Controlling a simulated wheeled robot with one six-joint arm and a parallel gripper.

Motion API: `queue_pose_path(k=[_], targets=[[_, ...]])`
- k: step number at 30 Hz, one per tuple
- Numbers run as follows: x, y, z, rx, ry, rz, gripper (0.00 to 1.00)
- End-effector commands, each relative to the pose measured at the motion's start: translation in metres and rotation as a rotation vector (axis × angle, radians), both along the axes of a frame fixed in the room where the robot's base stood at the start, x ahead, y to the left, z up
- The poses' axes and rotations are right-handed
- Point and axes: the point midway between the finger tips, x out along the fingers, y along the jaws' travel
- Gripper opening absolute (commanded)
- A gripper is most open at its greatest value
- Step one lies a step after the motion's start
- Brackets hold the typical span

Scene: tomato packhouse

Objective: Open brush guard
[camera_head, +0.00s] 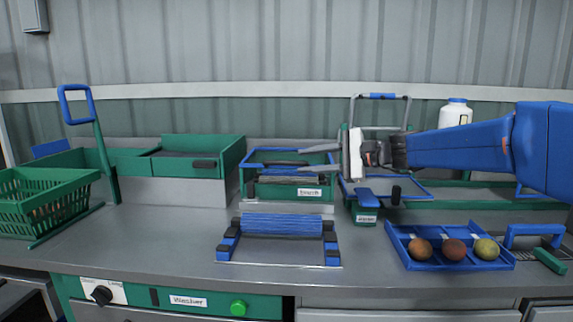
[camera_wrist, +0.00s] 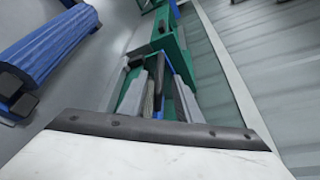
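The brush station is a green box (camera_head: 320,194) with a white label, its text too small to read surely, on the bench in the middle. A blue-edged frame, seemingly the brush guard (camera_head: 270,150), lies over its top; I cannot tell if it is lifted. A dark bar runs across inside. My gripper (camera_head: 286,157) reaches in from the right, fingers pointing left over the box. In the wrist view my gripper (camera_wrist: 146,78) has its two grey fingers apart, with a dark bar and a blue edge visible between or beyond them. Contact with the guard cannot be told.
A blue roller unit (camera_head: 282,224) stands in front of the box. A blue tray (camera_head: 408,262) with three round fruits sits at the right. A green crate (camera_head: 40,205) and a blue-handled post (camera_head: 104,150) stand left. A white bottle (camera_head: 455,114) is behind my arm.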

Motion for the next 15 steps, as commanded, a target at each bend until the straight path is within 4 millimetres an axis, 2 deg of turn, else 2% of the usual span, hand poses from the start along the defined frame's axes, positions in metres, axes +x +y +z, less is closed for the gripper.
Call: queue_pose_path(k=[6, 15], targets=[[0.013, 0.035, -0.008, 0.0, 0.001, 0.003, 0.31], [0.023, 0.061, -0.014, -0.001, -0.001, 0.001, 0.31]])
